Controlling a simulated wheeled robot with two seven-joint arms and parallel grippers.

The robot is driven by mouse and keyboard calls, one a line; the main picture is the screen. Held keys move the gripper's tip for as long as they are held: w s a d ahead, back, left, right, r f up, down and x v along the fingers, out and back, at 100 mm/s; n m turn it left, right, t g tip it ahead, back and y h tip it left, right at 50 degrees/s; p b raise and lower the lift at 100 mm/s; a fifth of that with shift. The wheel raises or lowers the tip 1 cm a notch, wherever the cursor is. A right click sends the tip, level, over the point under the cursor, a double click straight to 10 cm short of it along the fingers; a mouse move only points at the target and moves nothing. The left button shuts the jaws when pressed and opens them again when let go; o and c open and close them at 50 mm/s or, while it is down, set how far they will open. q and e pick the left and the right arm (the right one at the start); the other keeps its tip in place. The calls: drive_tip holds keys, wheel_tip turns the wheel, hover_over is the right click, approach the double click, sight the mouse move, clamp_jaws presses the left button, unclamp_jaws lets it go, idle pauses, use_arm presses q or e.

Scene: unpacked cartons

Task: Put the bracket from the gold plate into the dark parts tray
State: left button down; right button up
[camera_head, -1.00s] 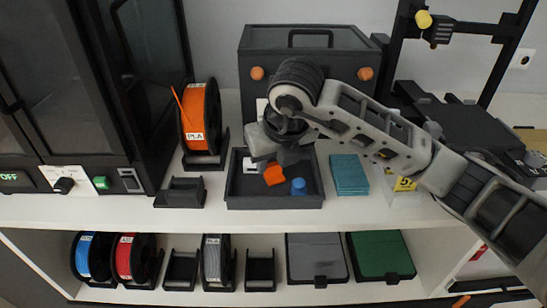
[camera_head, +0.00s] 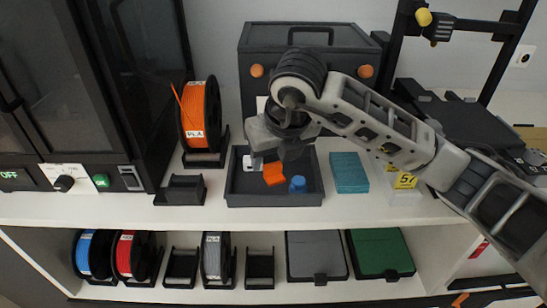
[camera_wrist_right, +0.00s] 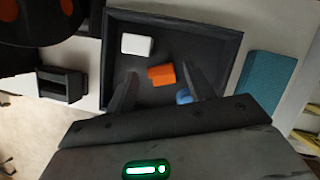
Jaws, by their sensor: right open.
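The dark parts tray (camera_head: 233,187) sits on the upper shelf. An orange piece (camera_head: 274,174), which looks like the bracket, lies in the middle of the tray; it also shows in the right wrist view (camera_wrist_right: 161,75). A white piece (camera_wrist_right: 137,44) and a blue piece (camera_head: 298,184) lie beside it. My right gripper (camera_head: 277,152) is over the tray, pointing down. In the right wrist view its open fingers (camera_wrist_right: 162,88) are on either side of the orange piece, apart from it. A gold-brown surface (camera_head: 535,134), perhaps the gold plate, shows partly at the right edge. My left gripper is out of view.
A teal block (camera_head: 349,173) stands right of the tray. An empty black holder (camera_head: 180,190) and an orange filament spool (camera_head: 197,118) are on the left. A dark box (camera_head: 300,60) stands behind. Spools and flat cases (camera_head: 380,254) fill the lower shelf.

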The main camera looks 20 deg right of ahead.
drive_tip(key=v, duration=1)
drive_tip(key=shift+r, duration=0.3)
drive_tip(key=shift+s+f, duration=0.1)
drive_tip(key=shift+s, duration=0.1)
